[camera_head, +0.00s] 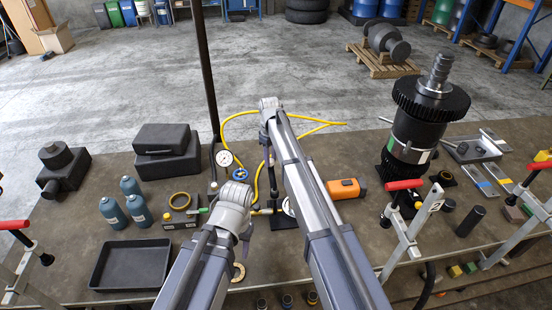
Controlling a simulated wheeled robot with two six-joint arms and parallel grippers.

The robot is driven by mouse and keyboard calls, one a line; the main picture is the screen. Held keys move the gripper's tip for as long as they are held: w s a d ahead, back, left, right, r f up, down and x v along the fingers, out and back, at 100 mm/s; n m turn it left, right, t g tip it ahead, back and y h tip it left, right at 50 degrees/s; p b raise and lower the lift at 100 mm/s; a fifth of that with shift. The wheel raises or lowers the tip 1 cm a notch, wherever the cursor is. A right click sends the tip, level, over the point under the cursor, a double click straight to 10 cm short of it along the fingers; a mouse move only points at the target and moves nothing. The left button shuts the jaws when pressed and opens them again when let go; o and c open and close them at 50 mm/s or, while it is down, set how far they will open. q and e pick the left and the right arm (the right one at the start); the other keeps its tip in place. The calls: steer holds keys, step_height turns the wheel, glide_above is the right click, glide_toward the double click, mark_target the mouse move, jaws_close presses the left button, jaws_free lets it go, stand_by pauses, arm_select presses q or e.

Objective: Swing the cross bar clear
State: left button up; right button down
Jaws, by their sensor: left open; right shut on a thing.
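A black stand (284,220) with a slim post and a small dial stands mid-bench, largely behind my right arm. I cannot pick out the cross bar clearly there. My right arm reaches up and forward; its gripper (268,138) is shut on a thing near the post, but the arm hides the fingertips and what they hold. My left gripper (246,228) is open, close to the stand's left side, and its fingers are partly hidden behind its own wrist. The black geared transmission shaft (412,130) stands upright at the right, apart from both grippers.
A yellow hose (234,113) loops behind my arms near a pressure gauge (224,158). Red-handled clamps (404,185) stand at the front right. A black tray (130,264) and teal bottles (131,187) are at left.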

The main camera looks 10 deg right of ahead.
steer(key=shift+a+n, duration=0.3)
steer(key=shift+a, duration=0.1)
steer(key=c, duration=0.5)
jaws_free()
steer(key=shift+r, duration=0.15)
step_height(320, 180, up, 8)
steer(key=p, duration=0.8)
steer(key=shift+f, duration=0.2)
steer(key=shift+f, duration=0.1)
